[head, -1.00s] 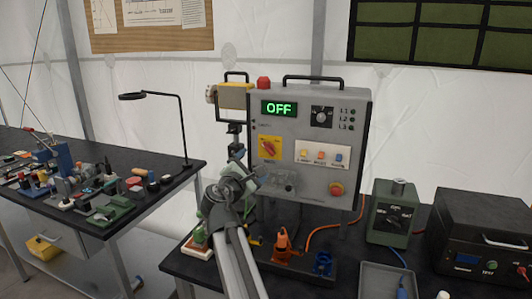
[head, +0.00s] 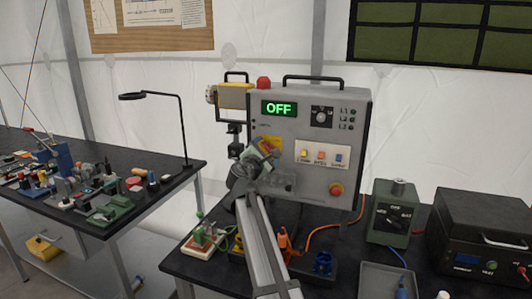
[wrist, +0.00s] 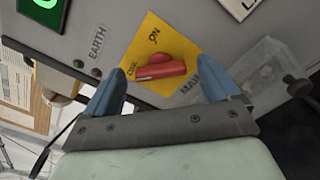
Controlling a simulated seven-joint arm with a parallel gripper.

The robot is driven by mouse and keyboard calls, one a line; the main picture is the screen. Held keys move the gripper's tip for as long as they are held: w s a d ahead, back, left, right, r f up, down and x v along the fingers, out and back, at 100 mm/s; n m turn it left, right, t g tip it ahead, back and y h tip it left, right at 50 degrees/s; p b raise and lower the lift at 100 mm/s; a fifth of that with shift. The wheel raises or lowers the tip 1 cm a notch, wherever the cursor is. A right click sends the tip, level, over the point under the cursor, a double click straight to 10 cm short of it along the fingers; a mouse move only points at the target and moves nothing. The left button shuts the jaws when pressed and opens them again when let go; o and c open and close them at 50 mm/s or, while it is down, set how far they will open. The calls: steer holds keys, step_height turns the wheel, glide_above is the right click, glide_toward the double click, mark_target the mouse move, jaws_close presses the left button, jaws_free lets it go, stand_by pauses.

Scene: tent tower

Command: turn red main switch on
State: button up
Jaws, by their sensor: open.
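The red main switch (wrist: 160,67) is a rotary handle on a yellow plate (wrist: 152,38) marked ON and MAIN in the wrist view. In the head view my gripper (head: 266,150) covers the switch, and only part of the yellow plate (head: 273,141) shows. My gripper's two blue fingers (wrist: 163,88) are open, one on each side of the switch in the wrist view. The fingers appear apart from the handle; the exact distance is hard to tell. The grey control box (head: 300,184) carries a green display (head: 279,108) reading OFF.
A clear cover (wrist: 267,68) juts from the panel beside the yellow plate. Several coloured rocker switches (head: 321,156) and a red push button (head: 336,189) are to the right. A green box (head: 392,215) stands right of the control box.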

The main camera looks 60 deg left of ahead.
steer(key=shift+c, duration=0.4)
steer(key=c, duration=1)
steer(key=shift+m, duration=0.4)
steer(key=m, duration=0.8)
steer(key=shift+f+m, duration=0.1)
steer(key=shift+m, duration=0.2)
steer(key=m, duration=0.4)
steer(key=shift+f, duration=0.1)
steer(key=m, duration=0.4)
steer(key=shift+m, duration=0.4)
